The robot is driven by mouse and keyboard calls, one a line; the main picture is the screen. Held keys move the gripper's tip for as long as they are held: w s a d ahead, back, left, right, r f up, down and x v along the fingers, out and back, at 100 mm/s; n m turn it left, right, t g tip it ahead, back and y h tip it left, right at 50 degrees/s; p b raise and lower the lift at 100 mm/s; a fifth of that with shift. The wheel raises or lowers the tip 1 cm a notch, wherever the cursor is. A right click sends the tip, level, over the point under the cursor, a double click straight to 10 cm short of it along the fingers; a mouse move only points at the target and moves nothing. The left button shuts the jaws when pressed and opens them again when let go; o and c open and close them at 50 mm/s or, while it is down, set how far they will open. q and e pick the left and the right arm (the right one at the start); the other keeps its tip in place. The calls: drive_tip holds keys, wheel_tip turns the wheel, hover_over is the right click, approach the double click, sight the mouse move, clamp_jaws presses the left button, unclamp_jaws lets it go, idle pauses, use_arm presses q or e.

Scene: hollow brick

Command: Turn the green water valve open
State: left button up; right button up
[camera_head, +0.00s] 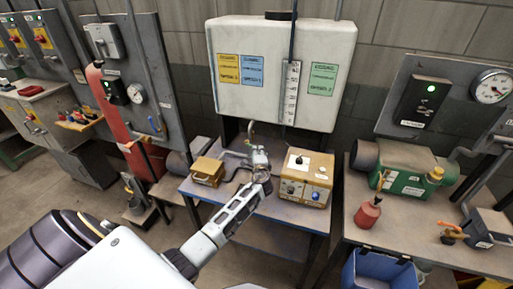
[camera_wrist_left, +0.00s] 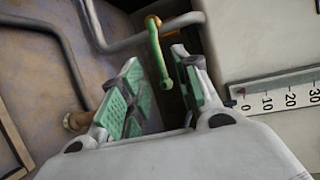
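The green water valve handle (camera_wrist_left: 160,55) shows in the left wrist view as a slim green lever. It hangs from a brass-coloured joint (camera_wrist_left: 153,22) on a grey pipe. My left gripper (camera_wrist_left: 155,60) is open, its green-padded fingers apart on either side of the lever in the picture. I see no clear contact, and the depth between fingers and lever is hard to judge. In the head view my left gripper (camera_head: 262,181) is over the small blue-grey table (camera_head: 250,210), near the pipework below the white tank (camera_head: 285,75). The valve handle is too small to make out there. My right gripper is not in view.
A tan control box (camera_head: 305,178) stands right of my left gripper and a small yellow box (camera_head: 207,171) left of it. A white scale (camera_wrist_left: 285,98) is right of the fingers. A green pump (camera_head: 405,178) and red oil can (camera_head: 368,213) stand on the right-hand bench.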

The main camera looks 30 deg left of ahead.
use_arm(q)
drive_tip(key=shift+x, duration=3.1)
clamp_jaws()
